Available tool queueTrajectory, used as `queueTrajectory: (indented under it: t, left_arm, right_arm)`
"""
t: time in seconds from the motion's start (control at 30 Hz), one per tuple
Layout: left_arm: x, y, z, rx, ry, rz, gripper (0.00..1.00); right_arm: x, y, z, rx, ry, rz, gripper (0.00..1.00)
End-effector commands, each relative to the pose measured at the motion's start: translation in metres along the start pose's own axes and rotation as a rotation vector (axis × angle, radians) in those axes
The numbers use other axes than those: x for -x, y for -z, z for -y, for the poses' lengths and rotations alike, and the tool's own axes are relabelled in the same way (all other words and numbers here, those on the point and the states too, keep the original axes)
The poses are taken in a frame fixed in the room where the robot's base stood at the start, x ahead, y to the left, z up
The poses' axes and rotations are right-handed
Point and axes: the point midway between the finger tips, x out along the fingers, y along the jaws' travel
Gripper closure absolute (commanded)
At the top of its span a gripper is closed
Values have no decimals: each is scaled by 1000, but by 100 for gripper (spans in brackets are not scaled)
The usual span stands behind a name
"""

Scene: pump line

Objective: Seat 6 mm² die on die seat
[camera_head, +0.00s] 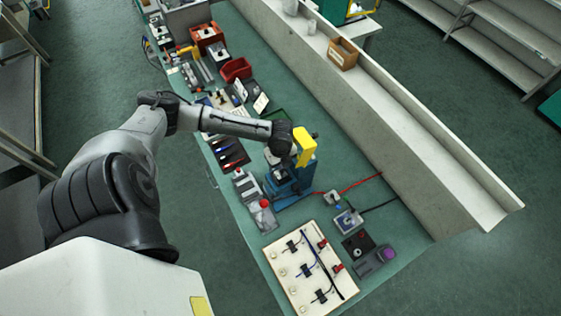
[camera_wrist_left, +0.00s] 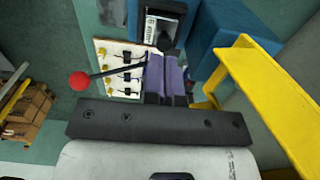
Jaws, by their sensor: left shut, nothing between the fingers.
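A blue bench press (camera_head: 283,190) stands on the green bench, with a yellow bracket-like part (camera_head: 306,147) above it. In the left wrist view the press's blue body (camera_wrist_left: 222,35) and the yellow part (camera_wrist_left: 262,95) fill the right side. My left gripper (camera_wrist_left: 168,72), with purplish finger faces, is shut and empty over the press. A black rod with a red ball (camera_wrist_left: 80,81) shows beside the fingers. In the head view my wrist and the yellow part hide the gripper's fingertips. I cannot make out the 6 mm² die or the die seat. My right gripper is not in view.
A pale board (camera_head: 305,275) with several clamps and wires lies in front of the press. A purple-topped grey device (camera_head: 378,260) stands to its right. Red bins (camera_head: 236,69) and tool trays line the bench behind. A concrete ledge (camera_head: 400,130) bounds the bench on the right.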

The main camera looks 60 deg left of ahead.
Motion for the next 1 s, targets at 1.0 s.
queueTrajectory:
  t: [1.0]
  left_arm:
    - [-13,0,0,0,0,0,100]
  right_arm:
    - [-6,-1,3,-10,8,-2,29]
